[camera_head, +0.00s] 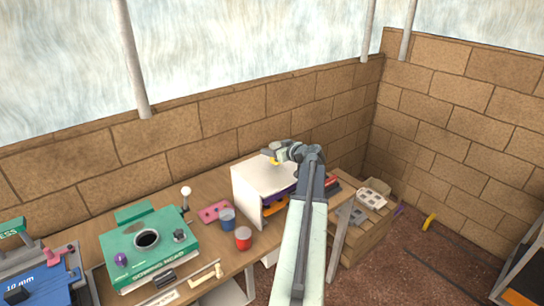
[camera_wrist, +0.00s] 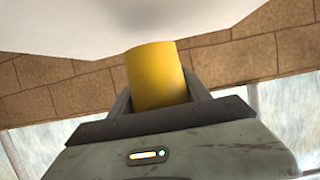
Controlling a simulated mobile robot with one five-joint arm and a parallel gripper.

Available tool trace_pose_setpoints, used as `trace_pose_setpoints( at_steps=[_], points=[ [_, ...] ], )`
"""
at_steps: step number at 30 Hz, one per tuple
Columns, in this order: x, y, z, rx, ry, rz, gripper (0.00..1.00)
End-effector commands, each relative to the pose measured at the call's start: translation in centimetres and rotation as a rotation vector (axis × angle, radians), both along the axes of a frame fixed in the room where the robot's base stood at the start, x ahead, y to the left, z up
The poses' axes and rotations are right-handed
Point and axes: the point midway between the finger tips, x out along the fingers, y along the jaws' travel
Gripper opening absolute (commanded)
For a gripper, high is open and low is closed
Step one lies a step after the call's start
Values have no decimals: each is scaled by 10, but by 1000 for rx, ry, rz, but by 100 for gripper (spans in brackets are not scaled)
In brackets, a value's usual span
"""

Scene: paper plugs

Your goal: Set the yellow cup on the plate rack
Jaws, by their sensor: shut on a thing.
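The yellow cup (camera_wrist: 156,75) is between the two fingers of my gripper (camera_wrist: 160,92) in the wrist view. A small yellow part of the cup (camera_head: 275,160) shows below my gripper (camera_head: 272,154) in the head view; my gripper and arm hide the rest. The gripper is over the top of a white open-fronted unit (camera_head: 254,181), which looks like the plate rack, with purple and orange pieces inside. Its white surface (camera_wrist: 120,22) seems to fill the top of the wrist view. I cannot tell whether the cup touches it.
A blue cup (camera_head: 228,219) and a red cup (camera_head: 243,238) stand in front of the white unit. A pink piece (camera_head: 214,211) and a green machine (camera_head: 150,246) are to the left. A brick wall (camera_head: 230,115) stands behind the bench.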

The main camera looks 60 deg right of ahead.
Motion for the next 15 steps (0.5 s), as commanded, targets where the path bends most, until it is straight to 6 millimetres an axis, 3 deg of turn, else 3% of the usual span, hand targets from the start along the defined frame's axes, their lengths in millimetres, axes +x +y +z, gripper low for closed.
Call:
trace_pose_setpoints(
  at_steps=[1,4,15],
  points=[
    [-2,-1,-16,0,0,-2,16],
    [-3,-3,-32,0,0,-5,16],
    [0,1,-33,0,0,1,16]
  ],
)
